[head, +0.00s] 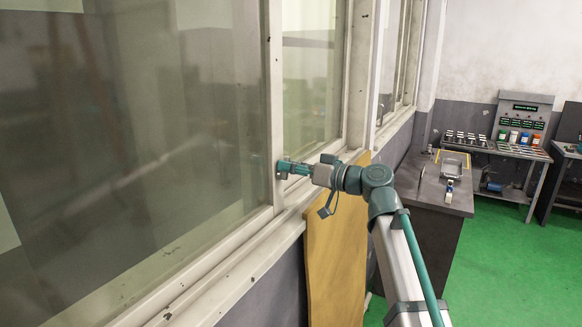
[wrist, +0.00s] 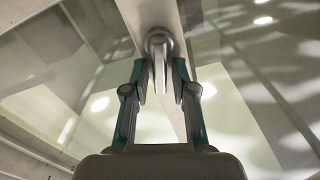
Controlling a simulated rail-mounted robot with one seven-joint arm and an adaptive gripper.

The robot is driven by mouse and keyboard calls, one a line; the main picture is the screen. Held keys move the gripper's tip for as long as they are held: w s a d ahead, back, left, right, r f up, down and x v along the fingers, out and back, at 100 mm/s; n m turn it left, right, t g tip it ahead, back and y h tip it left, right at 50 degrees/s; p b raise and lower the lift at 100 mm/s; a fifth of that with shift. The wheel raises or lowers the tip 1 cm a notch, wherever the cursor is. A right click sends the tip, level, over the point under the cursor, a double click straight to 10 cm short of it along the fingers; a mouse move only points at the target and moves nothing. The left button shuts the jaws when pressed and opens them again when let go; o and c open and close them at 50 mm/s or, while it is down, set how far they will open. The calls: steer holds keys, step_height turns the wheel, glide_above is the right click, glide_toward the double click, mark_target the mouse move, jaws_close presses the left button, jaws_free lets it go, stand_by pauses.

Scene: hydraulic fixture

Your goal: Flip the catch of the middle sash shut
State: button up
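The window's sash frame (head: 272,90) has a pale vertical stile, which crosses the wrist view (wrist: 152,14) diagonally. A grey metal catch (wrist: 159,45) with a rounded top and a narrow lever sits on this stile in the wrist view. In the head view my gripper (head: 284,168) is up against the stile, and a small dark part of the catch shows there. In the wrist view my gripper (wrist: 160,78) has its two teal fingers apart, one on each side of the catch lever. A gap seems to show on both sides, so contact cannot be told.
A pale window sill (head: 235,265) runs below the sashes. A tan board (head: 335,255) leans under it. A dark workbench (head: 428,185) with small items stands to the right, and a control console (head: 520,125) stands farther back. The green floor (head: 515,265) is clear.

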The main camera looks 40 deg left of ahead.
jaws_close()
steer(key=shift+f+b, duration=0.15)
steer(key=shift+b, duration=0.25)
steer(key=n+b, duration=0.1)
steer(key=b, duration=0.6)
steer(key=shift+s+f+n, duration=0.1)
steer(key=shift+s+n, duration=0.1)
steer(key=shift+n, duration=0.2)
steer(key=shift+n+b, duration=0.3)
steer(key=shift+b, duration=0.4)
steer(key=shift+s+r+n+b, duration=0.2)
steer(key=shift+n+b, duration=0.2)
steer(key=shift+b, duration=0.7)
steer(key=shift+r, duration=0.1)
steer(key=shift+o, duration=2.1)
jaws_free()
steer(key=shift+d, duration=0.2)
